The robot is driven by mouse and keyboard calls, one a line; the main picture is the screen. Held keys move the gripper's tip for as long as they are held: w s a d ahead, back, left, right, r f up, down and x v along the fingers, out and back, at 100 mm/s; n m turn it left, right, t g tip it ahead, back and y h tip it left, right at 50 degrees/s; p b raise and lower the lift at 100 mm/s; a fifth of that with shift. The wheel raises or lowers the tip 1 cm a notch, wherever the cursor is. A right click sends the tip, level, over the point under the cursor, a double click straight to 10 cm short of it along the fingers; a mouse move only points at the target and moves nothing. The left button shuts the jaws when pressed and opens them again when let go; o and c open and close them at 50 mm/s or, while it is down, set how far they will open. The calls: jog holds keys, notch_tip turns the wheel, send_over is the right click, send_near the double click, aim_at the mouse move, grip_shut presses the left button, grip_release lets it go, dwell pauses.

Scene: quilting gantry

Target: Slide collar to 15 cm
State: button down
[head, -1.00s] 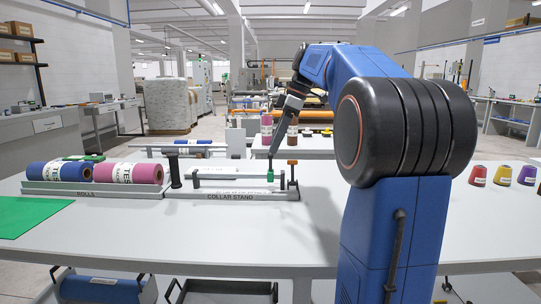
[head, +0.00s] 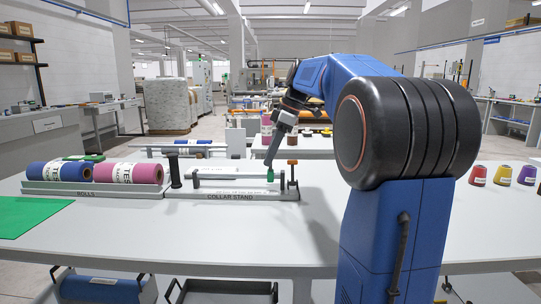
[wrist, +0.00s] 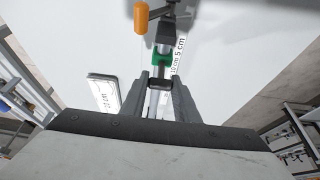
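The collar stand (head: 180,195) lies on the white table with a horizontal grey bar (head: 215,177) along it. The green collar (head: 270,176) is on the bar near its right end; in the wrist view it is the green block (wrist: 161,59) beside the scale strip (wrist: 178,58), which reads 5 cm and 10 cm. My gripper (head: 269,167) points down, tilted, right above the collar. In the wrist view its fingers (wrist: 161,80) are apart, with the bar between them and the green collar just beyond the tips. Contact with the collar cannot be made out.
An orange-topped post (head: 292,163) stands at the stand's right end; its orange knob also shows in the wrist view (wrist: 141,18). A black post (head: 175,170) is at the left end. A blue roll (head: 57,171) and a pink roll (head: 145,173) lie further left.

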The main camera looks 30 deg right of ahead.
jog(key=w+a, duration=0.5)
jog(key=a, duration=0.3)
jog(key=shift+w+a, duration=0.2)
jog(key=shift+w, duration=0.1)
jog(key=c, duration=1.4)
grip_release()
jog(key=shift+o, duration=0.2)
jog(key=v, duration=1.7)
jog(key=shift+d, duration=0.2)
jog(key=shift+s+r, duration=0.15)
